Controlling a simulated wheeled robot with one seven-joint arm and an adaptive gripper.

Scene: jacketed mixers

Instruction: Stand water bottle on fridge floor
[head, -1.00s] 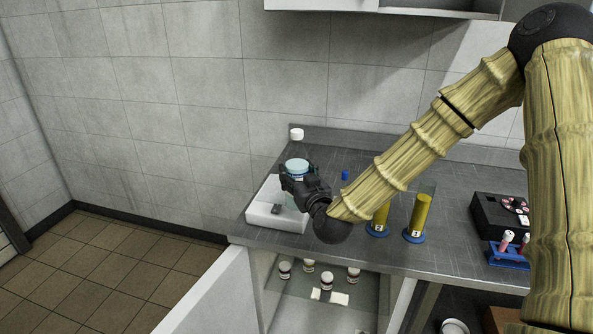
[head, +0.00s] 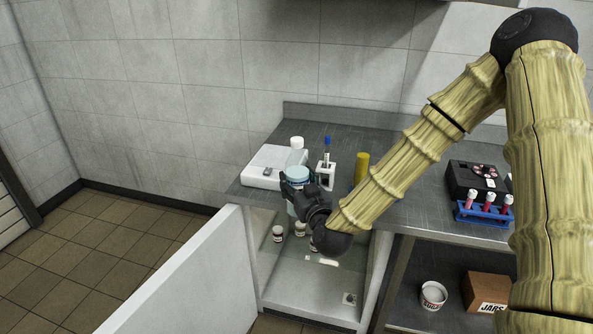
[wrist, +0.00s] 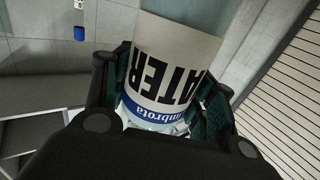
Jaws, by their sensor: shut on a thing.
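My gripper (head: 300,186) is shut on the water bottle (head: 297,173), a clear bluish bottle with a pale blue top. In the wrist view the bottle (wrist: 165,60) sits between both finger pads, its white label reading "ATER" upside down. The fridge is under the counter. Its white door (head: 190,285) stands open to the left, and its pale floor (head: 305,297) shows bare in front.
Several small white-capped vials (head: 278,233) stand inside the fridge's upper part. On the steel counter (head: 425,200) are a white flat device (head: 262,165), a white-capped bottle (head: 296,150), a yellow cylinder (head: 361,168) and a blue tube rack (head: 484,213). A cardboard box (head: 488,292) sits on the lower right shelf.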

